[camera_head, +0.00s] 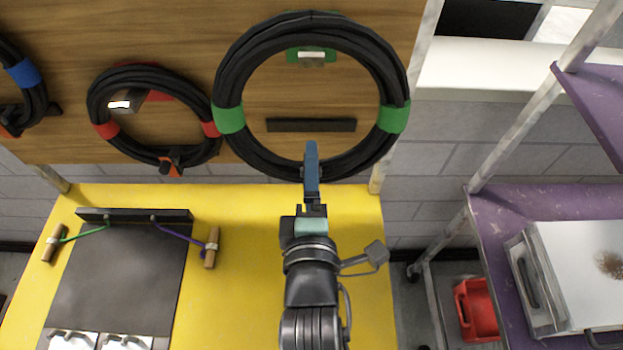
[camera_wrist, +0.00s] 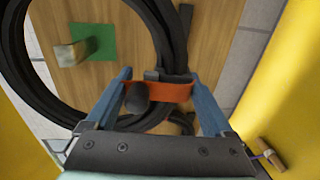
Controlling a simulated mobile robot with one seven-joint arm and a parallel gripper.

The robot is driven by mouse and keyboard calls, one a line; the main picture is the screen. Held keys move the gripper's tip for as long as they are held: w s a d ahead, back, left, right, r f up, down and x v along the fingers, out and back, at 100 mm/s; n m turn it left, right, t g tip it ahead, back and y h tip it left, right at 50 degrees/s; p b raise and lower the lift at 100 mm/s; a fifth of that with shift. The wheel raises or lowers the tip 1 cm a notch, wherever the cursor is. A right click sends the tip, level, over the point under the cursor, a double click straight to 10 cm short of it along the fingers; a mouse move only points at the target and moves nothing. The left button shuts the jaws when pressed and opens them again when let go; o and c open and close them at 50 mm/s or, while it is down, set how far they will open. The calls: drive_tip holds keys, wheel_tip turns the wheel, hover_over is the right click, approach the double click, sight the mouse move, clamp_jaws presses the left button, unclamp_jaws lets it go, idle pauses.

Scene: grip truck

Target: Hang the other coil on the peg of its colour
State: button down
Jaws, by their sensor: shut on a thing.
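A large black cable coil with green bands (camera_head: 230,120) is upright in front of the wooden panel. My gripper (camera_head: 311,150) is shut at its bottom, on the part with an orange strap (camera_wrist: 170,92). The peg on its green plate (camera_head: 312,58) shows inside the ring, just below the coil's upper inner edge. The peg also shows through the ring in the wrist view (camera_wrist: 70,53). I cannot tell whether the coil bears on the peg. A smaller coil with red bands (camera_head: 105,130) hangs by the red-plated peg (camera_head: 122,104).
A blue-banded coil (camera_head: 24,73) is at the far left. A dark bar (camera_head: 311,125) is on the panel behind the ring. The yellow worktop (camera_head: 240,300) below carries a dark plate (camera_head: 120,280). A purple shelf (camera_head: 500,205) with a metal case (camera_head: 580,275) stands at right.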

drive_tip(key=w+f+b, duration=0.4)
drive_tip(key=w+b, duration=0.1)
drive_tip(key=w, duration=0.4)
drive_tip(key=shift+w, duration=0.25)
idle(1.4)
idle(0.7)
unclamp_jaws()
drive_tip(key=s+r+b, duration=0.1)
drive_tip(key=s+b, duration=0.2)
drive_tip(key=s, duration=1)
drive_tip(key=shift+r+b, duration=0.15)
drive_tip(key=shift+b, duration=0.2)
